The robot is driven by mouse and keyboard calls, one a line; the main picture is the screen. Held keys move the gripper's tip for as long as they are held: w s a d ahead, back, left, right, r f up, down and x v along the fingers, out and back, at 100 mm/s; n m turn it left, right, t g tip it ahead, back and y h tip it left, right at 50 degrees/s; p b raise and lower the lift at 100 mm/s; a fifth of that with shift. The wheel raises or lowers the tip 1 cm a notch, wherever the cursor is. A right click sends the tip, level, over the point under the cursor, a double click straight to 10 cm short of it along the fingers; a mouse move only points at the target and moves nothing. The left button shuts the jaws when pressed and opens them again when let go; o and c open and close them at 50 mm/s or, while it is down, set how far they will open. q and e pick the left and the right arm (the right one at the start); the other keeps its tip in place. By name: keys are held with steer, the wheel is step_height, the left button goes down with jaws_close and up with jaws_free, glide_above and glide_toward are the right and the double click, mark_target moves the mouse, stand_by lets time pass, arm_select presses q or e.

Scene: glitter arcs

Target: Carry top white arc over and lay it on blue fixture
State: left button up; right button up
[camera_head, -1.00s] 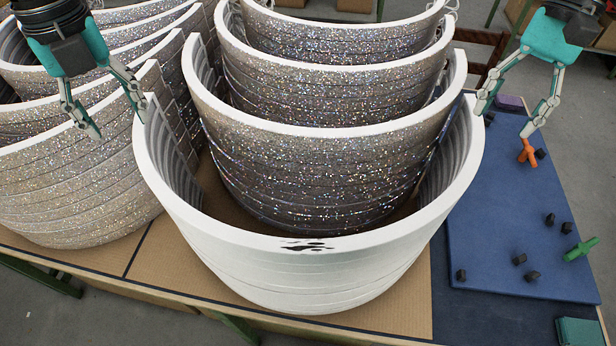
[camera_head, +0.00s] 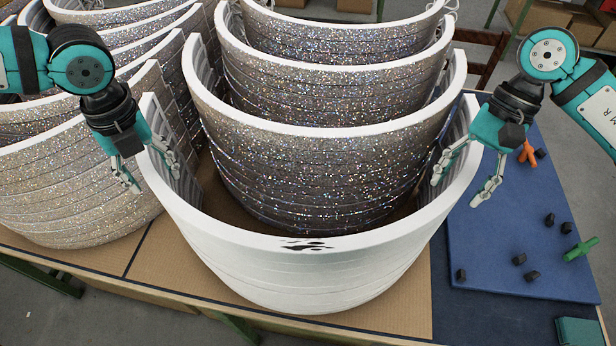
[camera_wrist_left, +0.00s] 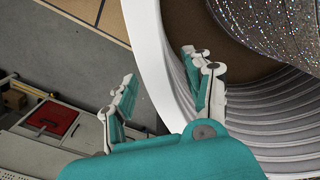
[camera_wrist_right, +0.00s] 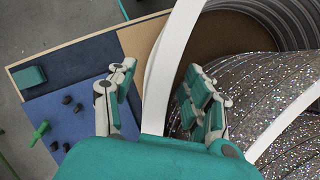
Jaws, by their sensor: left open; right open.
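The front stack of white arcs (camera_head: 290,270) stands on the brown table, its top white arc bearing a dark smudge on the front rim. My left gripper (camera_head: 150,176) is open at the left end of the top arc, with a finger on each side of its wall; the left wrist view shows the wall (camera_wrist_left: 152,60) between the fingers. My right gripper (camera_head: 456,190) is open at the right end, and the right wrist view shows the rim (camera_wrist_right: 163,70) between its fingers. The blue fixture (camera_head: 510,235) lies flat at the right.
Glittery arc stacks (camera_head: 310,165) stand right behind and inside the white stack, with more glittery stacks (camera_head: 70,195) at the left. Several black pegs, a green piece (camera_head: 581,249) and an orange piece (camera_head: 527,152) stand on the blue fixture. Its middle is mostly bare.

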arm_select(q)
steer(key=shift+c, duration=0.3)
arm_select(e)
steer(key=shift+c, duration=0.4)
arm_select(q)
jaws_close()
arm_select(e)
jaws_close()
